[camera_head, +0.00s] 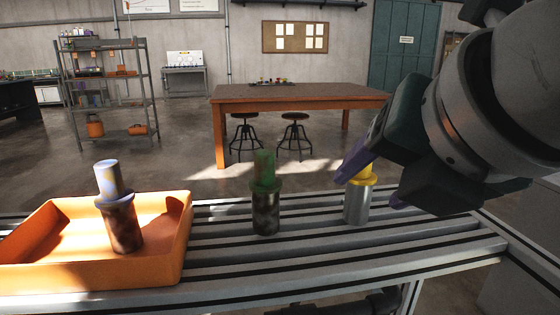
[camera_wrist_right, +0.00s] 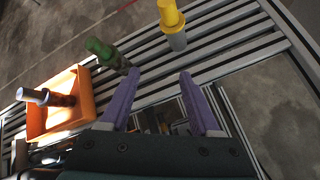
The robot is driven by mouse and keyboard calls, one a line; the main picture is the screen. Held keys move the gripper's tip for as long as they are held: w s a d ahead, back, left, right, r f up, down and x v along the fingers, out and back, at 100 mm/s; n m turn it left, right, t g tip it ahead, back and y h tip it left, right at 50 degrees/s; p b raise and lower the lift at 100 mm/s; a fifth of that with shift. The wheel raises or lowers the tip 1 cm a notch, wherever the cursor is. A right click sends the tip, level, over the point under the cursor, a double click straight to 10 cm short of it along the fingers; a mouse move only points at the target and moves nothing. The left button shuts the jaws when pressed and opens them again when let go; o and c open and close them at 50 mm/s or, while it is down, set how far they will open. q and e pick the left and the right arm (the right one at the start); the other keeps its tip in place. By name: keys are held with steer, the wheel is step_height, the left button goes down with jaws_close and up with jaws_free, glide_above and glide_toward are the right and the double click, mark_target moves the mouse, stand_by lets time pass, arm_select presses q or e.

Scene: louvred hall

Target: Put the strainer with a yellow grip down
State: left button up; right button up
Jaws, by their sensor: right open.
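The strainer with a yellow grip (camera_head: 357,207) stands upright on the slatted metal bench (camera_head: 330,252), right of centre in the head view. Its yellow grip is on top, partly covered by my right gripper in that view. In the right wrist view the yellow-gripped strainer (camera_wrist_right: 177,39) is beyond the fingertips, at the top. My right gripper (camera_head: 368,192) is open with purple fingers, and it also shows in the right wrist view (camera_wrist_right: 159,73). Nothing is between its fingers; the strainer appears apart from them. My left gripper is in neither view.
A similar dark piece with a green grip (camera_head: 264,170) stands mid-bench, left of the strainer. Another with a white grip (camera_head: 109,180) stands in an orange tray (camera_head: 180,240) at the left. Bare slats lie between these pieces. A brown table (camera_head: 300,92) stands beyond.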

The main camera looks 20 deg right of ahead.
steer(key=s+a+f+m+g+y, duration=0.2)
steer(key=s+f+m+g, duration=0.3)
steer(key=s+f+m, duration=1.1)
steer(key=m+y, duration=0.1)
steer(key=m, duration=0.8)
steer(key=shift+a+f+g, duration=0.15)
steer(key=shift+a+g, duration=0.05)
steer(key=shift+g, duration=0.2)
